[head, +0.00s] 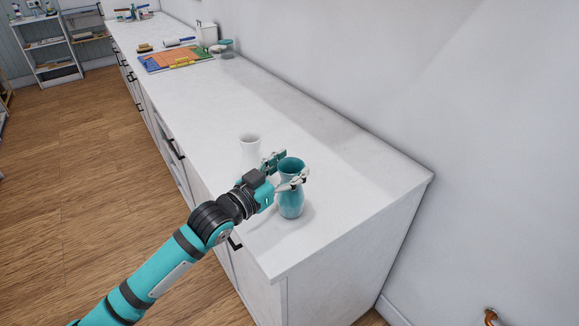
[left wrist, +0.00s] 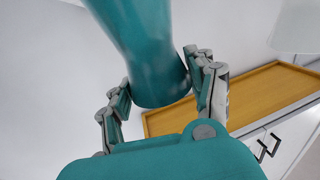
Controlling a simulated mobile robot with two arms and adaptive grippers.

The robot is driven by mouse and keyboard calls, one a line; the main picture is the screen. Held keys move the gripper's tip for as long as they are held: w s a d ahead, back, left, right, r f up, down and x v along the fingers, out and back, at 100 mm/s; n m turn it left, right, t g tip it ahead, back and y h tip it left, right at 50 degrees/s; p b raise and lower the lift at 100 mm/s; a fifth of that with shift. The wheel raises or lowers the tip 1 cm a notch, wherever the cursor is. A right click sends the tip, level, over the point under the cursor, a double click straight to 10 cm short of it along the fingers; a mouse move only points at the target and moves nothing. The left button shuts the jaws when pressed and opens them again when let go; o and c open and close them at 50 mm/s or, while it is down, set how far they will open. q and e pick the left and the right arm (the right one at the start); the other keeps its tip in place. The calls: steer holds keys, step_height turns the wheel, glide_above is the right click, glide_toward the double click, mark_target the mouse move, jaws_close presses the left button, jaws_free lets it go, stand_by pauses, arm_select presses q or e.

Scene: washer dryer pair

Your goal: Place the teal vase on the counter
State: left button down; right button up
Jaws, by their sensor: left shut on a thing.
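The teal vase (head: 291,202) is upright over the near end of the white counter (head: 345,172) in the head view. My left gripper (head: 288,172) is shut on it, with fingers on both sides of its upper part. I cannot tell whether the base touches the counter top. In the left wrist view the vase (left wrist: 152,50) fills the space between the fingers of the left gripper (left wrist: 163,80), and its far end is cut off by the frame. My right gripper is not in view.
Farther along the counter are a colourful board (head: 176,58), a white canister (head: 207,34) and small items. The counter's near right part is clear. A wall runs along its right side.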

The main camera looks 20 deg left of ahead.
arm_select(q)
steer(key=shift+c, duration=2)
jaws_free()
steer(key=shift+f, duration=0.1)
steer(key=shift+r, duration=0.25)
steer(key=b+v, duration=0.2)
steer(key=v, duration=1)
